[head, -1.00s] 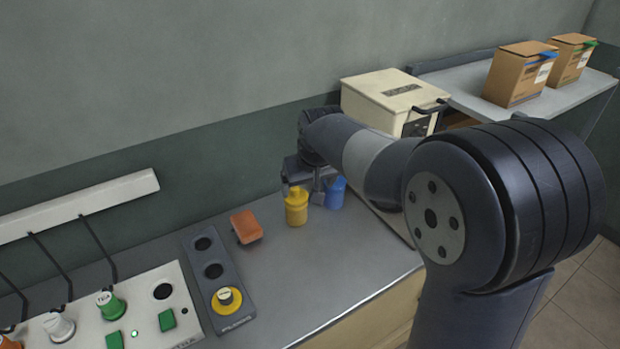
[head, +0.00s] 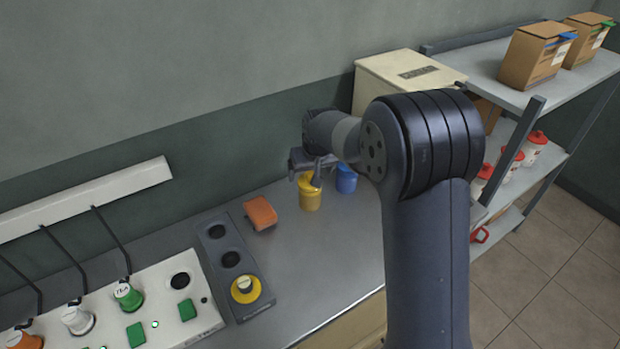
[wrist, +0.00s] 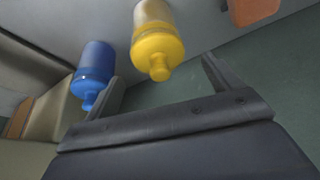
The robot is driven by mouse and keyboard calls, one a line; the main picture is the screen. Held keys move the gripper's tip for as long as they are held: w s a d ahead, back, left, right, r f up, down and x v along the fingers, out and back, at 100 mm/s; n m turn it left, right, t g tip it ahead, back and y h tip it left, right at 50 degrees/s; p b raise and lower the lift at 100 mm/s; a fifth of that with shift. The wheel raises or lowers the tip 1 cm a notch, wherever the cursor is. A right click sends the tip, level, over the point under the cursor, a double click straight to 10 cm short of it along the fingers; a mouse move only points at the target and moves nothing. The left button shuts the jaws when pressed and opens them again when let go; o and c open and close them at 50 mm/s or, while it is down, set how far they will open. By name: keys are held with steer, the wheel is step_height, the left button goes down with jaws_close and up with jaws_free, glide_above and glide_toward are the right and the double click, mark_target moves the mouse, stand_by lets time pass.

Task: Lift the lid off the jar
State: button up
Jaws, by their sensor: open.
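A yellow jar (head: 310,196) with a knobbed yellow lid stands on the grey counter, its top partly hidden by my gripper. In the wrist view the yellow lid (wrist: 157,50) shows with its knob in the gap between my fingers, apart from both. A blue jar (head: 346,180) stands just to its right; it also shows in the wrist view (wrist: 92,70), close beside one finger. My gripper (head: 311,174) is open and empty at the top of the yellow jar. I cannot tell its exact height over the knob.
An orange block (head: 260,213) lies left of the yellow jar, beside a dark panel with round holes (head: 230,262). A cream box (head: 400,78) stands behind my arm. Shelves at right hold cartons (head: 538,55) and red-lidded jars (head: 534,146). The counter's front is clear.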

steer(key=shift+x, duration=1)
steer(key=c, duration=1.1)
